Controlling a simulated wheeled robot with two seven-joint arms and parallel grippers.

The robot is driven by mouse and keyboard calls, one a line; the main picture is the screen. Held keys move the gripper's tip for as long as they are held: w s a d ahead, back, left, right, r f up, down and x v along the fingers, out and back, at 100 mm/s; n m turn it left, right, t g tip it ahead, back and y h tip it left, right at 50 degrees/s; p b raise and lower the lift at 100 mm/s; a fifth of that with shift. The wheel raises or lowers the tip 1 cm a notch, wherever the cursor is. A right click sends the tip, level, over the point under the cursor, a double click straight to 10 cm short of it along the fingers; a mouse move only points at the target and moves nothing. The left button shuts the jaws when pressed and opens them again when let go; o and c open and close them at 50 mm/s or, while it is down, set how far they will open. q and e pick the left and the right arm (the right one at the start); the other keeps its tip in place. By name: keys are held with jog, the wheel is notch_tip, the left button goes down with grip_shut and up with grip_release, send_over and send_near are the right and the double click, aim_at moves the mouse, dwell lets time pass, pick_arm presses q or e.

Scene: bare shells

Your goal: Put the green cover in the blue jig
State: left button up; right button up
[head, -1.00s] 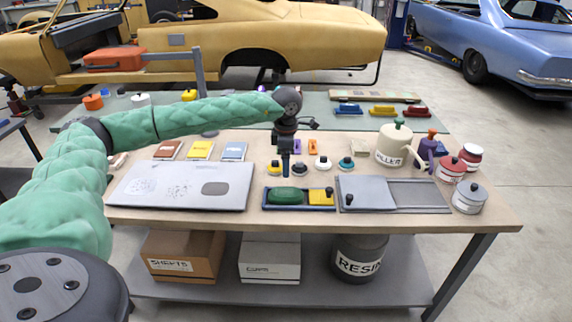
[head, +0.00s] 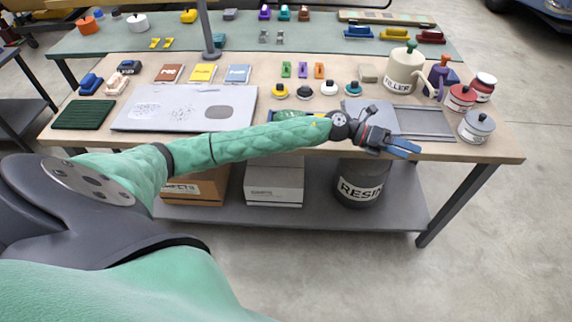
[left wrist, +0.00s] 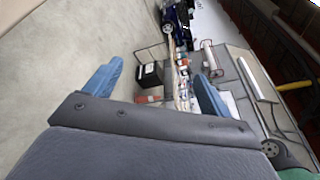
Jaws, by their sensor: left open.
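A blue tray-like jig (head: 270,116) lies at the table's front edge, mostly hidden behind my left arm. The green cover (head: 290,114) shows as a green patch in it, just above my sleeve; how it sits is hidden now. My left gripper (head: 408,148) points right, in front of the table's front edge and right of the jig. Its blue fingers are apart and empty; the left wrist view also shows them (left wrist: 155,88) spread with only distant garage between them. My right gripper is not in view.
A grey sliding-lid plate (head: 425,121) lies beyond my gripper. Filler can (head: 404,75), red pots (head: 460,97) and a grey pot (head: 476,127) stand at right. A large grey board (head: 185,107) and dark green mat (head: 84,114) lie left. Boxes and a resin drum (head: 360,183) stand below.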

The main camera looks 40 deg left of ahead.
pick_arm(q)
jog(key=w+a+f+n+t+y, duration=0.15)
jog(key=f+n+t+y, duration=0.4)
jog(key=n, duration=0.55)
jog(key=a+f+n+t+y, duration=0.2)
jog(key=f+n+t, duration=0.55)
jog(key=n, duration=0.25)
jog(key=s+a+f+n+g+y, duration=0.25)
jog(key=s+f+n, duration=0.2)
jog(key=f, duration=0.45)
jog(key=s+a+f+n+g+y, duration=0.25)
jog(key=s+f+n+y, duration=0.2)
jog(key=f, duration=0.45)
jog(key=s+f+n+g, duration=0.2)
jog(key=s+f, duration=0.5)
jog(key=s, duration=0.4)
jog(key=s+a+f+n+g, duration=0.1)
jog(key=s+f+n+g, duration=0.2)
jog(key=s+f+g, duration=0.2)
jog(key=s+a+f+n+g+y, duration=0.1)
jog(key=s+f+n+g, duration=0.2)
jog(key=s+f, duration=0.7)
jog(key=s, duration=0.6)
jog(key=shift+s+f+g, duration=0.2)
jog(key=shift+s+g, duration=0.1)
jog(key=shift+s, duration=0.05)
jog(key=shift+w, duration=0.1)
